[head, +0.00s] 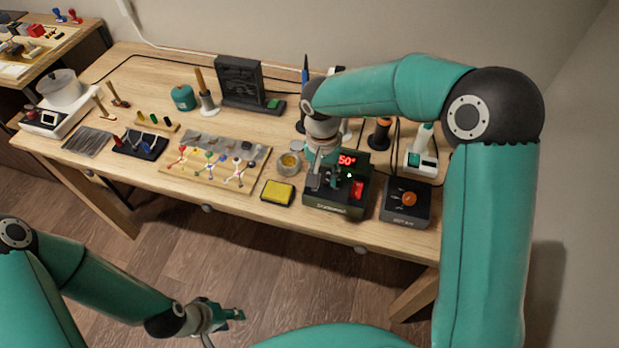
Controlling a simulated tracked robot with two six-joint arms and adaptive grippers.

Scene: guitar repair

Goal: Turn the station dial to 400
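The soldering station (345,208) stands near the front edge of the bench, on its right half. Its lit red display (347,160) shows "50°", with any digit to the left hidden by my gripper. A red switch (358,190) is on its right side. My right gripper (325,180) points down at the left part of the station's face. It covers the dial area, so I cannot see the dial or tell whether the fingers touch it or how far they are closed. My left gripper (232,315) is low over the floor, away from the bench; its finger opening is unclear.
A yellow sponge (278,192) in a dark tray and a round tin (289,163) sit left of the station. A dark box with an orange knob (409,199) is close on its right. A board with colourful parts (212,165) lies farther left.

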